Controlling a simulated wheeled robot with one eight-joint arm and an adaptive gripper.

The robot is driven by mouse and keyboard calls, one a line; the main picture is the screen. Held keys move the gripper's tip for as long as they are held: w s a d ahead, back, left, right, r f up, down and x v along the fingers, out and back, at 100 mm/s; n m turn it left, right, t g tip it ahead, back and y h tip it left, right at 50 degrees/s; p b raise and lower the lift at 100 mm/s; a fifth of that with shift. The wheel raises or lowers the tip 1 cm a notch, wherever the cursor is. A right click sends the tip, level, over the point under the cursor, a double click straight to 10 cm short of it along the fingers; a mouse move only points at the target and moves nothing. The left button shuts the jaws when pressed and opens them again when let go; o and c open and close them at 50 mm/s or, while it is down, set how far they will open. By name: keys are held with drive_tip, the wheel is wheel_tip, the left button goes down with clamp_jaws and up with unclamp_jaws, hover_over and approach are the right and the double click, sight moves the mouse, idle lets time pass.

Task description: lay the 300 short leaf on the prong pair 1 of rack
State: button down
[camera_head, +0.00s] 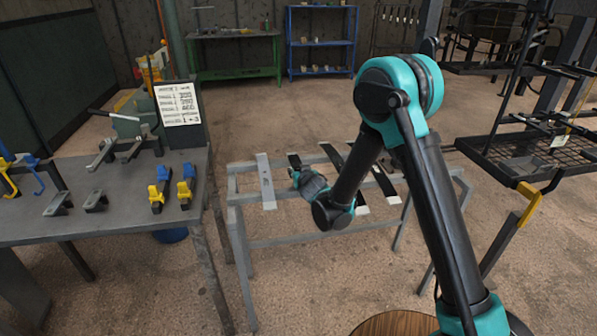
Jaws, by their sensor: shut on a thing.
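My gripper (295,174) is over the grey trestle stand (236,200), shut on a dark, short flat leaf (294,160). Much of this leaf is hidden behind the gripper and wrist. I cannot tell whether it still touches the stand's rails, and I cannot read a 300 mark on it. A black rack (500,150) with a mesh shelf and bars stands at the right, apart from the gripper. Its prong pairs are too small to tell apart, and I cannot pick out pair 1.
A light grey leaf (265,182) lies on the stand left of the gripper; several dark leaves with pale ends lie right of it, partly behind my arm. A workbench (100,228) with clamps and a printed sign (178,104) stands left. Open floor lies behind the stand.

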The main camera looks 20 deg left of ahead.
drive_tip(key=shift+r, duration=0.1)
wheel_tip(320, 180, up, 20)
idle(0.5)
